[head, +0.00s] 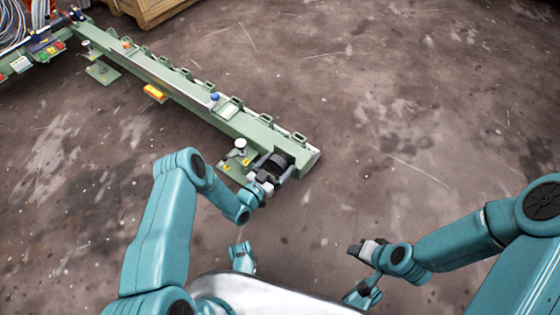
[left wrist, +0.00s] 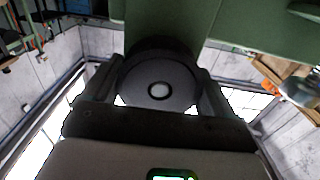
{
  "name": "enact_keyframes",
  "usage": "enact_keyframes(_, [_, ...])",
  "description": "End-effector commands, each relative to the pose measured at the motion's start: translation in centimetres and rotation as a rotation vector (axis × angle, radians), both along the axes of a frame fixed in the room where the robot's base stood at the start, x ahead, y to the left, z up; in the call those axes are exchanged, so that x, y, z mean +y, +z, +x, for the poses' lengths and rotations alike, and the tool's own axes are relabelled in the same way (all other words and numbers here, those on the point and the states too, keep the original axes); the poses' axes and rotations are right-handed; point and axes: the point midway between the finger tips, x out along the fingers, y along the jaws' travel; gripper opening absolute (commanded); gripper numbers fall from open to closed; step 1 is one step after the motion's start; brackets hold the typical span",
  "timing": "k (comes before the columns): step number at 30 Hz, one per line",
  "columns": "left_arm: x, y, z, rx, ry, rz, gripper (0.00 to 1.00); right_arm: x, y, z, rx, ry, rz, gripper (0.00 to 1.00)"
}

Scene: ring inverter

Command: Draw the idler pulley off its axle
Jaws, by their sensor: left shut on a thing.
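The idler pulley (head: 273,165) is a dark round wheel at the near end of the long green machine beam (head: 240,122) in the head view. In the left wrist view the pulley (left wrist: 160,82) shows face on, with a pale round axle end (left wrist: 158,91) at its centre. My left gripper (head: 266,184) is shut on the pulley, one finger on each side of it. The pulley is right against the green beam; how far it sits along the axle is hidden. My right gripper (head: 362,250) is apart from the machine, over bare floor; its jaw opening is too small to judge.
The green beam runs to the upper left, with orange (head: 154,93) and blue (head: 214,96) parts on it. A levelling foot (head: 240,146) stands beside the near end. A wooden crate (head: 150,10) is at the top. The floor on the right is clear.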

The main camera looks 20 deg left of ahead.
Motion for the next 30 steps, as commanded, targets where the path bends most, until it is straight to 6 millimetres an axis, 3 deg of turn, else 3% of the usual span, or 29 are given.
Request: enact_keyframes(30, [1.1, 0.0, -3.0, 0.000, 0.002, -0.001, 0.49, 0.0, 1.2, 0.0, 0.000, 0.000, 0.000, 0.43])
